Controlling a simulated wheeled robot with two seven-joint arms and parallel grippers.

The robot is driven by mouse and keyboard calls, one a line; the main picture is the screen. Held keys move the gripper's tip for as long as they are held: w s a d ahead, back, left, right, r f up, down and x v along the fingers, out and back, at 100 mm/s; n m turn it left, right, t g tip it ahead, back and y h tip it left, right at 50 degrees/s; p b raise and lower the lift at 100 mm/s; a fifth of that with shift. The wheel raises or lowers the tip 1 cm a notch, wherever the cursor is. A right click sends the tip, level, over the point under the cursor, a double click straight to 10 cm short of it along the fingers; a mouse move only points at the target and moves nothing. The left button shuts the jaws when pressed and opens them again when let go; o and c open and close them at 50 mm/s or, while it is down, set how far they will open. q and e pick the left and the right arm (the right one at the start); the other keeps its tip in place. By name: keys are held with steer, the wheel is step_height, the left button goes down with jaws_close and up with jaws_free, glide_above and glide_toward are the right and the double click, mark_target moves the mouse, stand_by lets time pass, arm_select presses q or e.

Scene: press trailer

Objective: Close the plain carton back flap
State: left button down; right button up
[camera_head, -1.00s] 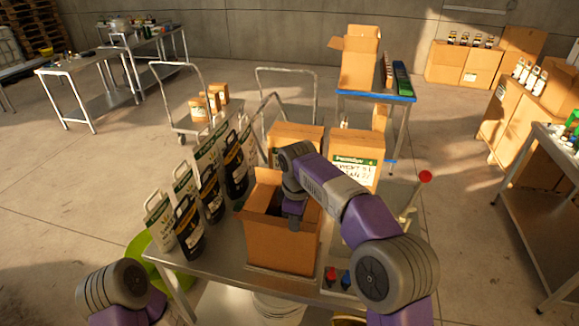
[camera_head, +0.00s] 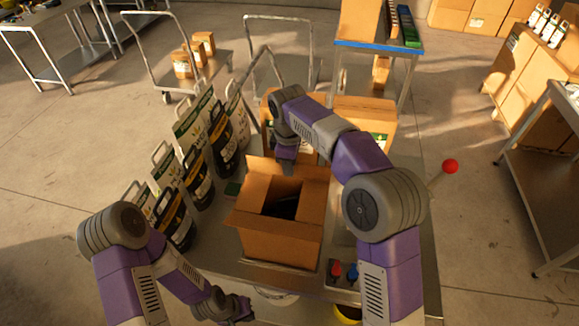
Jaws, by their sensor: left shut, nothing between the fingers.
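The plain carton (camera_head: 280,243) stands open on the metal table, with a dark item (camera_head: 284,208) partly visible inside. Its back flap (camera_head: 262,178) appears to stand up along the far edge. A left flap (camera_head: 240,220) sticks outward. My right gripper (camera_head: 286,166) points down at the back flap's upper edge; I cannot tell whether it touches the flap, and its fingers are too small to read. My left gripper (camera_head: 245,312) is shut and empty, low in front of the carton near the table's front edge.
Several black and white jugs or pouches (camera_head: 198,178) stand in rows left of the carton. Labelled boxes (camera_head: 365,115) stand behind it. Red and blue knobs (camera_head: 343,270) are at the right front. A red ball-topped lever (camera_head: 450,166) rises at the right.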

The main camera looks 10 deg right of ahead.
steer(key=shift+f, duration=1.1)
jaws_close()
